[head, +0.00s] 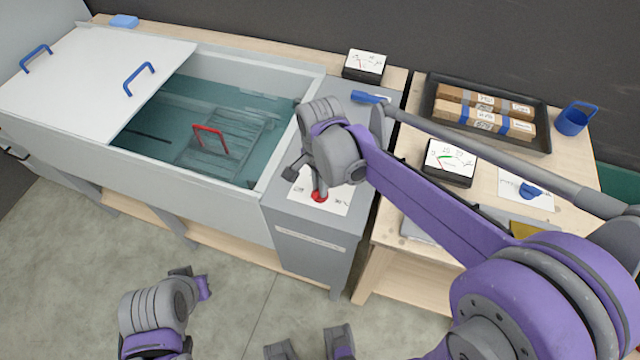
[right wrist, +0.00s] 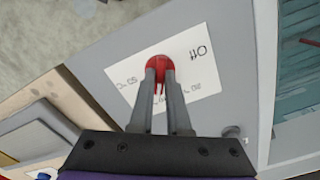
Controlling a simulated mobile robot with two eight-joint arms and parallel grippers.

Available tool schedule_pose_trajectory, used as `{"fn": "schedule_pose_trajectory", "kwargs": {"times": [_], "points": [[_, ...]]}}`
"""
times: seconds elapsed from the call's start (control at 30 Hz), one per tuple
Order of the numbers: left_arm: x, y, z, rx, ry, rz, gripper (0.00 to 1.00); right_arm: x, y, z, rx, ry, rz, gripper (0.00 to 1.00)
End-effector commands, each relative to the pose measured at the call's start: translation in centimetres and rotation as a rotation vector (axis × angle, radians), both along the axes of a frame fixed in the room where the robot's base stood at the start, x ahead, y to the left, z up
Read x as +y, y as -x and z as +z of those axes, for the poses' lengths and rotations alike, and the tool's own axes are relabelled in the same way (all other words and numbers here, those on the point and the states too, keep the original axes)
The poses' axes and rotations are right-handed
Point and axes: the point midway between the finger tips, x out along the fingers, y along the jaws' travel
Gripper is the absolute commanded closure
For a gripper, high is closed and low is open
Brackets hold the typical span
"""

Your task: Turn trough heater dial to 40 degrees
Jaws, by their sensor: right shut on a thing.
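The red heater dial (head: 318,197) sits on a white label card (head: 334,204) on top of the grey heater box (head: 310,232). My right gripper (head: 309,184) reaches down onto it. In the right wrist view, the two grey fingers (right wrist: 160,80) are shut on the red dial (right wrist: 157,62). The label card (right wrist: 205,70) carries "Off" and several temperature marks, upside down and partly hidden by the fingers. A red tip shows between the fingers, but I cannot read its setting. My left gripper (head: 190,280) is low at the lower left, over the floor; its fingers are unclear.
The water trough (head: 190,190) adjoins the heater, with a white lid (head: 90,75) over its left part and a red-handled rack (head: 210,140) inside. A meter (head: 364,65) stands behind.

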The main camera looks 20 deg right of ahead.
Motion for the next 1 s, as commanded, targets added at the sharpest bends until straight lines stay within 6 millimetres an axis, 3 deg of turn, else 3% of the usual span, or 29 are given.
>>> {"fn": "schedule_pose_trajectory", "kwargs": {"times": [0.3, 0.33, 0.5, 0.83, 1.0], "points": [[0.0, 0.0, 0.0, 0.000, 0.000, 0.000, 1.00, 0.0, -0.1, 0.1, -0.001, 0.000, -0.001, 1.00], [0.0, 0.0, 0.0, 0.000, 0.000, 0.000, 1.00, 0.0, -0.1, 0.1, -0.001, 0.000, -0.001, 0.83], [0.0, 0.0, 0.0, 0.000, 0.000, 0.000, 1.00, 0.0, -0.1, 0.1, -0.001, 0.000, 0.000, 0.55], [0.0, 0.0, 0.0, 0.000, 0.000, 0.000, 1.00, 0.0, 0.0, 0.3, 0.000, 0.000, 0.000, 0.55], [0.0, -0.1, 0.3, -0.002, 0.000, 0.000, 1.00, 0.0, 0.0, 2.7, -0.001, 0.000, 0.000, 0.55]]}}
